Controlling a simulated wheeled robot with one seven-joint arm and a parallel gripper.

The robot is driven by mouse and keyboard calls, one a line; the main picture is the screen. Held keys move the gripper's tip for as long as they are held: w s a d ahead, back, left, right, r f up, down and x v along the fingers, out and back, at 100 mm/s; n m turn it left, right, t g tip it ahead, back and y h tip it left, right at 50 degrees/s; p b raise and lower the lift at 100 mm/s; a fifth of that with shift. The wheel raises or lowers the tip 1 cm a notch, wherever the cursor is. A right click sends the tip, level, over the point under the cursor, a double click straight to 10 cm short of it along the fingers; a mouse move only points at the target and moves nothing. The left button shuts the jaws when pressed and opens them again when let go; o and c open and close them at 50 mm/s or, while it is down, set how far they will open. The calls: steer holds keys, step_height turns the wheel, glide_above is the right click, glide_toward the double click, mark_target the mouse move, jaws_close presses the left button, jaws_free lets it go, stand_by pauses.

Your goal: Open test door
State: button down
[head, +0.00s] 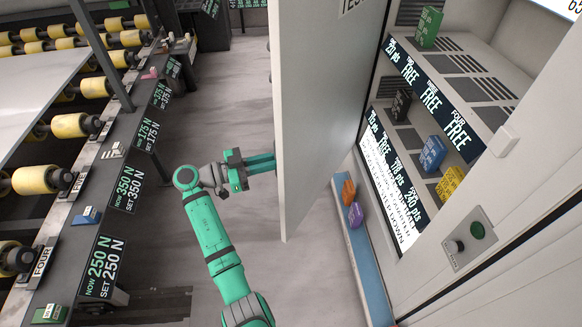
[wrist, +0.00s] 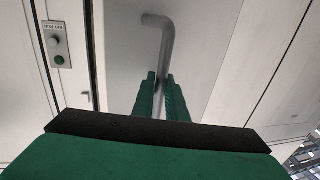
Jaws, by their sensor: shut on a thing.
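The test door (head: 325,110) is a tall pale panel, swung out from the cabinet, with shelves showing behind it on the right. Its outer face also shows in the wrist view (wrist: 205,60). The grey bar handle (wrist: 163,45) is bent at the top and runs down between the fingers. My gripper (head: 262,164) reaches the door's left side from my green arm. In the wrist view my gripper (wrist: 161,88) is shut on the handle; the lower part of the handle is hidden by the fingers. The handle is hidden in the head view.
Cabinet shelves hold a green box (head: 427,27), a blue box (head: 432,154) and a yellow box (head: 450,183). Orange and purple items lie on the blue sill (head: 365,255). A roller conveyor (head: 70,125) lines the left. Grey floor (head: 225,110) lies open between conveyor and door.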

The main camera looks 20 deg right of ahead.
steer(key=shift+w+a, duration=0.3)
steer(key=shift+w, duration=0.3)
steer(key=shift+w+a, duration=0.25)
steer(key=shift+w, duration=0.35)
steer(key=c, duration=1.8)
jaws_free()
steer(key=shift+o, duration=0.2)
steer(key=shift+a, duration=0.1)
steer(key=a, duration=1)
steer(key=shift+w+a, duration=0.35)
steer(key=shift+f, duration=0.15)
